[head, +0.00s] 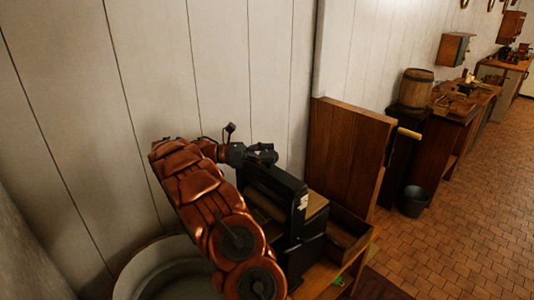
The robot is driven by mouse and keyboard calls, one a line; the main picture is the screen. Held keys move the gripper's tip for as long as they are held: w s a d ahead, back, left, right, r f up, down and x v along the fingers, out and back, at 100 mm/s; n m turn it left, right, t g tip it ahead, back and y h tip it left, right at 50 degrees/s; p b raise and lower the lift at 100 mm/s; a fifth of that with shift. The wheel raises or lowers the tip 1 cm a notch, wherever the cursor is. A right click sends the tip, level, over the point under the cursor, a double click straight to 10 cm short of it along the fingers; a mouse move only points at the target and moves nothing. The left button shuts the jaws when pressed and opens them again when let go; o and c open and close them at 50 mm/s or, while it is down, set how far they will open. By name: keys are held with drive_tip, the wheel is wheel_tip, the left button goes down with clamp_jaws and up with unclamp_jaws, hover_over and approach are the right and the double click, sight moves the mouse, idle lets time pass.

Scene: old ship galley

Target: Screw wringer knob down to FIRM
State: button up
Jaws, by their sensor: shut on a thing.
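The black wringer (289,187) stands at the lower middle of the head view, with a pale roller (262,205) in its frame. A small pale mark (303,202) shows on its right end, too small to read. My copper-coloured arm comes up from below on the left and bends over the wringer. My dark gripper (266,154) is at the top of the wringer frame and is shut on the wringer knob. The knob itself is hidden by the gripper, and I cannot tell how far down it is screwed.
A round grey tub (150,262) stands below left of the wringer. A tall wooden panel (345,150) rises to the right, with an open wooden box (348,232) below it. A barrel (415,88) and a bucket (414,202) stand farther right. The tiled floor (470,215) is clear.

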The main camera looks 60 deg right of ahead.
drive_tip(key=shift+f, duration=0.3)
drive_tip(key=o, duration=1.2)
drive_tip(key=shift+r, duration=0.1)
drive_tip(key=shift+c, duration=0.2)
drive_tip(key=shift+d+r+n+t+h+b, duration=0.15)
drive_tip(key=shift+n+t+h+b, duration=0.25)
drive_tip(key=shift+b, duration=0.75)
drive_tip(key=shift+f+n+t+h+b, duration=0.2)
drive_tip(key=shift+n+t+h+b, duration=0.7)
drive_tip(key=shift+b, duration=0.95)
drive_tip(key=shift+a+n+t+h+b, duration=0.2)
drive_tip(key=shift+n+t+h+b, duration=0.9)
drive_tip(key=shift+b, duration=0.6)
drive_tip(key=n+t+h+b, duration=0.1)
drive_tip(key=t+b, duration=0.1)
drive_tip(key=b, duration=0.1)
drive_tip(key=n+t+h+b, duration=0.1)
drive_tip(key=t+b, duration=0.1)
drive_tip(key=shift+s+f+n+b, duration=0.1)
drive_tip(key=shift+s+n+b, duration=0.05)
drive_tip(key=shift+n+b, duration=0.25)
